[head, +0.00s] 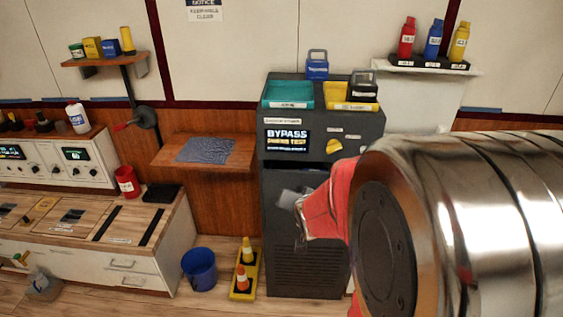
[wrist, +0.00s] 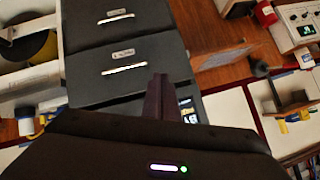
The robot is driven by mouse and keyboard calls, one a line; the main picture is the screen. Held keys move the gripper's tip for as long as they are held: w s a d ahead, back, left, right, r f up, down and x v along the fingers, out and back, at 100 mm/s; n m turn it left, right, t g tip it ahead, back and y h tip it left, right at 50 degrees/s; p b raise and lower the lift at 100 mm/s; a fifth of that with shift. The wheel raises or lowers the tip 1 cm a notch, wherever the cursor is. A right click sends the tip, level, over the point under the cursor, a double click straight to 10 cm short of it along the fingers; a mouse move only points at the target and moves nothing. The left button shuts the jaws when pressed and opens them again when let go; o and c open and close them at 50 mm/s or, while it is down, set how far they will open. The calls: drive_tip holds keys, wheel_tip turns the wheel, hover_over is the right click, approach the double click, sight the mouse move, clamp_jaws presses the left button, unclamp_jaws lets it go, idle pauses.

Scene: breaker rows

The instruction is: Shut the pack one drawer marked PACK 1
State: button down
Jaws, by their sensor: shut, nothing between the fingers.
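In the wrist view, two dark drawer fronts show at the top left, an upper one (wrist: 95,30) and a lower one (wrist: 85,88), each with a pale handle strip and a small label too small to read. I cannot tell which is PACK 1 or how far either is out. My gripper (wrist: 161,80) is shut and empty, its fingertips overlapping the lower drawer's right side in the picture; I cannot tell if they touch. In the head view, the dark cabinet (head: 306,245) bears a BYPASS display (head: 287,138). My arm hides its right side and any drawers there.
On the cabinet top sit a teal tray (head: 288,92) and a yellow tray (head: 343,100). A wooden shelf (head: 180,160) is left of the cabinet. A blue bucket (head: 199,268) and cones (head: 244,272) stand on the floor beside it. A white counter (head: 110,265) is at left.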

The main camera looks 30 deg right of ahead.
drive_tip(key=s+d+f+m+t+h, duration=0.25)
drive_tip(key=d+f+m, duration=0.55)
drive_tip(key=d, duration=0.4)
drive_tip(key=s+d+f+m+t+h, duration=0.2)
drive_tip(key=s+d+f+m+h, duration=0.2)
drive_tip(key=s, duration=0.5)
wheel_tip(320, 180, down, 2)
drive_tip(key=d+m, duration=0.1)
drive_tip(key=m, duration=0.2)
drive_tip(key=shift+t+y, duration=0.25)
drive_tip(key=x, duration=1.4)
drive_tip(key=shift+s, duration=0.1)
